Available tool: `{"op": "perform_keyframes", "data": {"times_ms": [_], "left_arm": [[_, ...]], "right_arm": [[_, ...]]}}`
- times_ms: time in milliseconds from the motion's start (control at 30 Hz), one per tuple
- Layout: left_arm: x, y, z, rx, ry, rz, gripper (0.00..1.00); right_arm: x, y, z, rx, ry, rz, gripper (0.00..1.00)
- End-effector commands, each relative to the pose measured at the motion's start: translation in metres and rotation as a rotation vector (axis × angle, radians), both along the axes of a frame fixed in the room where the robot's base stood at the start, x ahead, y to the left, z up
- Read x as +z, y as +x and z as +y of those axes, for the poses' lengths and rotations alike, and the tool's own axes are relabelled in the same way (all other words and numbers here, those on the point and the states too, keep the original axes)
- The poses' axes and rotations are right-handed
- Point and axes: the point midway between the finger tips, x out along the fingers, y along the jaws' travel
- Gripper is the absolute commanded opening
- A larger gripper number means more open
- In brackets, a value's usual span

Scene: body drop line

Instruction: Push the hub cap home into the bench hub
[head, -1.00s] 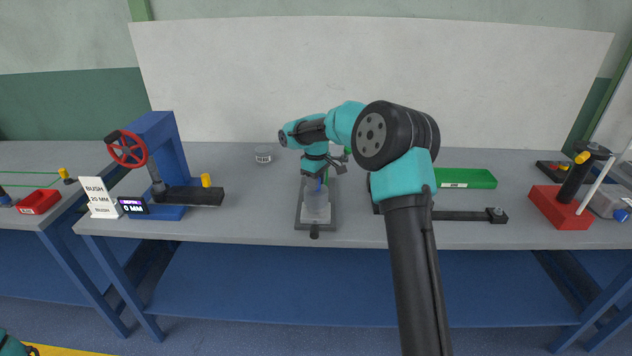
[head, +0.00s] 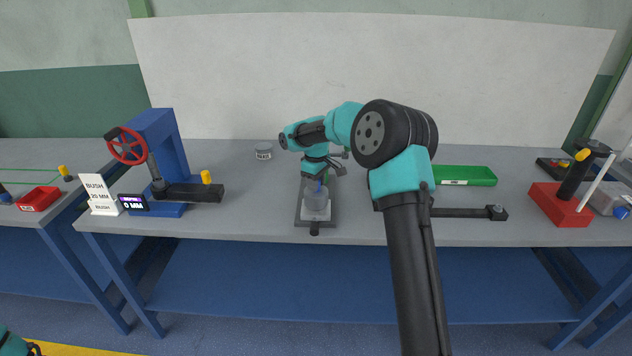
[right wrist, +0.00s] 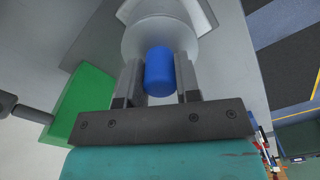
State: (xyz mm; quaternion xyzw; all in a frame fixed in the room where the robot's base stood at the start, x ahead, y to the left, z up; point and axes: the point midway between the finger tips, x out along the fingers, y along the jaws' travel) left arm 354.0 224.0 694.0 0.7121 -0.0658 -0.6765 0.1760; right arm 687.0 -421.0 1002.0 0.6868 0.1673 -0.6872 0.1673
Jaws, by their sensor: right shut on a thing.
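The blue hub cap grip (right wrist: 160,72) stands between the two fingers of my right gripper (right wrist: 160,80) in the right wrist view. It also shows as a small blue spot (head: 318,188) in the head view, under my right gripper (head: 319,180), which is shut on it and points down. The pale grey bench hub (head: 316,205) sits on a dark-framed fixture directly below. A pale round surface (right wrist: 160,38) shows behind the blue grip. Whether the cap is seated is hidden. A bit of my left arm (head: 30,349) shows in the bottom left corner; its jaws are unclear.
A blue press (head: 160,145) with a red wheel stands on the left of the bench. A small grey tin (head: 264,152) sits behind. A green tray (head: 467,176), a dark bar (head: 462,212) and a red block (head: 560,205) lie to the right.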

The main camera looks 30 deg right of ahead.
Motion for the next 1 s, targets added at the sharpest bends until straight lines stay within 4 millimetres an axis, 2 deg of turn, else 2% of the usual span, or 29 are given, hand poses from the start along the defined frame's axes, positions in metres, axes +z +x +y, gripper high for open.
{"op": "perform_keyframes", "data": {"times_ms": [1000], "left_arm": [[0.0,0.0,0.0,0.0,0.0,0.0,0.0]], "right_arm": [[-0.011,0.0,0.0,0.0,0.0,0.0,0.0]]}}
